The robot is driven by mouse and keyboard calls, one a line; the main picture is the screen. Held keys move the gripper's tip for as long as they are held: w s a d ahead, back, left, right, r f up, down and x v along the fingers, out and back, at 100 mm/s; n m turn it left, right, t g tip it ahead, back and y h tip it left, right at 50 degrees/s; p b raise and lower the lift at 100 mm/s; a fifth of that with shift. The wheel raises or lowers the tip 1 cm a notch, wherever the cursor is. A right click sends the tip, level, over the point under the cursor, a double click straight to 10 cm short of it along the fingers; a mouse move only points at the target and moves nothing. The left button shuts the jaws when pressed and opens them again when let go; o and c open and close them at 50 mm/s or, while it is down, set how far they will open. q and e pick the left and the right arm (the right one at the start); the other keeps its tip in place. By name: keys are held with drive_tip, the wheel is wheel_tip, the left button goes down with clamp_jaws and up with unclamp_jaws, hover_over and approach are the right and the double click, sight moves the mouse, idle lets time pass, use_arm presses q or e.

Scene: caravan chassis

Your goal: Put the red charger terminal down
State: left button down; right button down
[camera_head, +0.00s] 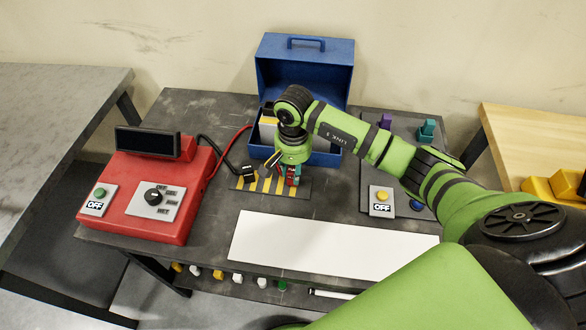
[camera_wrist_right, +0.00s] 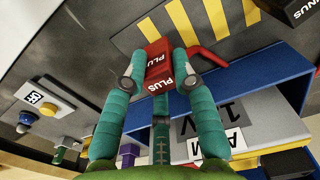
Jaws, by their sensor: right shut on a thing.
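The red charger terminal, marked PLUS, (camera_wrist_right: 158,72) sits between the teal fingers of my right gripper (camera_wrist_right: 160,62) in the right wrist view. The gripper is shut on it. In the head view my right gripper (camera_head: 283,170) points down over the black-and-yellow striped strip (camera_head: 249,185), in front of the blue toolbox. Whether the terminal touches the strip cannot be told. A red cable runs from the terminal in the wrist view. The black terminal, marked MINUS in the wrist view (camera_wrist_right: 292,10), lies at the strip's left end in the head view (camera_head: 248,173). My left gripper is not in view.
The open blue toolbox (camera_head: 305,65) stands behind, with a battery (camera_wrist_right: 232,110) in it. The red charger (camera_head: 160,200) stands left, cables trailing right. A white sheet (camera_head: 325,245) lies in front. A button panel (camera_head: 381,200) is to the right.

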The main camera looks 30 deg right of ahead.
drive_tip(key=shift+f, duration=0.55)
drive_tip(key=shift+f, duration=0.1)
drive_tip(key=shift+f, duration=0.15)
drive_tip(key=c, duration=1)
unclamp_jaws()
